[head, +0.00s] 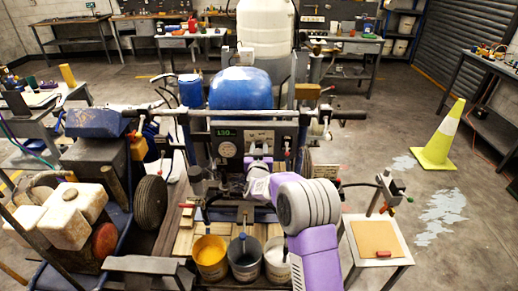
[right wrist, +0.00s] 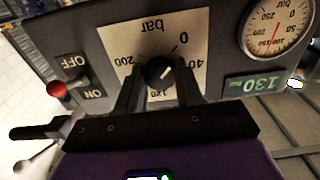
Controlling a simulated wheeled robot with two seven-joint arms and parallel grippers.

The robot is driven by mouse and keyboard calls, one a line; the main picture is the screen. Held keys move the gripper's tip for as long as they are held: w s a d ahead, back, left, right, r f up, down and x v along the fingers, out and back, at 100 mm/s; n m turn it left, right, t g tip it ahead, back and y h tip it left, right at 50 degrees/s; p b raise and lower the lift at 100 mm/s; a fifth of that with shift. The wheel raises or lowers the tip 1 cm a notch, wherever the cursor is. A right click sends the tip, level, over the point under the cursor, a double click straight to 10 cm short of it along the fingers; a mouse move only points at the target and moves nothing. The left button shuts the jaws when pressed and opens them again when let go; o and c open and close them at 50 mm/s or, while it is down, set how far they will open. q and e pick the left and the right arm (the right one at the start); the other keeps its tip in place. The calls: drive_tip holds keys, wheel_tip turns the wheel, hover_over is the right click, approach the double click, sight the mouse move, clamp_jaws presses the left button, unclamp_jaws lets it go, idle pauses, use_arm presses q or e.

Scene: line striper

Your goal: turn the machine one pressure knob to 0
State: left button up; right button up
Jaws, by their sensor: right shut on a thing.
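The pressure knob (right wrist: 160,72) is black with a white mark and sits on a pale dial plate (right wrist: 118,30) marked in bar. In the right wrist view, which is upside down, the mark seems to point between 0 and 40. My right gripper (right wrist: 160,82) is shut on the knob, one finger on each side. In the head view my right gripper (head: 258,166) reaches the machine's panel and hides the knob. A green display (right wrist: 254,84) reads 130 bar. My left gripper is not in view.
A red-tipped ON/OFF switch (right wrist: 57,90) and a round gauge (right wrist: 277,27) flank the dial. The handlebar (head: 175,113) runs across above the panel. Paint buckets (head: 244,259) stand below. A small table (head: 376,240) and a yellow-green cone (head: 438,145) are at right.

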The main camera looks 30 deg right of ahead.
drive_tip(key=o, duration=1)
drive_tip(key=shift+o, duration=0.2)
drive_tip(key=v, duration=0.7)
drive_tip(key=shift+s+a, duration=0.2)
